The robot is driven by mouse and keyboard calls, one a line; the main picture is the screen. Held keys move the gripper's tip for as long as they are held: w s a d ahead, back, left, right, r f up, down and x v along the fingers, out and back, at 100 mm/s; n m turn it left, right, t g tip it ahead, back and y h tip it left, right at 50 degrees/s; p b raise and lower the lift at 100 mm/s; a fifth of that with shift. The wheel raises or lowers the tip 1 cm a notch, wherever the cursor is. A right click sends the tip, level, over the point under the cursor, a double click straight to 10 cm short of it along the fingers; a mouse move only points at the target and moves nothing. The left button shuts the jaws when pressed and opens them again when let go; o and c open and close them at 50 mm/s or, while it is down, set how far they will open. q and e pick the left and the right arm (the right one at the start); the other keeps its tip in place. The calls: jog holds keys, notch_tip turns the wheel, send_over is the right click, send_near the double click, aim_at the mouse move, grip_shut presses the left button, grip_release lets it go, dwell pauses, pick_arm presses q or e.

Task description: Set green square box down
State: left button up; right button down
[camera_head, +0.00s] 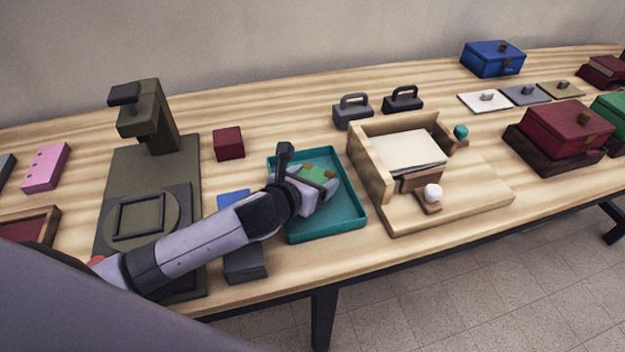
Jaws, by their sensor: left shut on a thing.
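The green square box (316,175) is small and green, with brownish-orange bits at its edges. It shows at the end of my left gripper (312,186), which is shut on it. Both are over the teal tray (345,222), which lies near the middle of the table. My gripper covers part of the box, and I cannot tell whether the box touches the tray floor. My left arm comes in from the lower left and hides the tray's left edge in part. My right gripper is not in view.
A wooden fixture (470,196) stands right of the tray. A dark red cube (228,143) and an olive press (160,125) are to the left. Two dark handled weights (353,114) stand behind. Blue (493,60) and red (565,130) boxes are at right.

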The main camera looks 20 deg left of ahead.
pick_arm(q)
jog(key=shift+f, duration=0.1)
jog(key=o, duration=1.1)
jog(key=shift+s+r, duration=0.15)
jog(key=shift+r, duration=0.1)
jog(key=p+v, duration=0.1)
jog(key=v, duration=1)
jog(key=shift+s+a+r, duration=0.1)
jog(key=shift+s+r, duration=0.05)
jog(key=shift+s, duration=0.2)
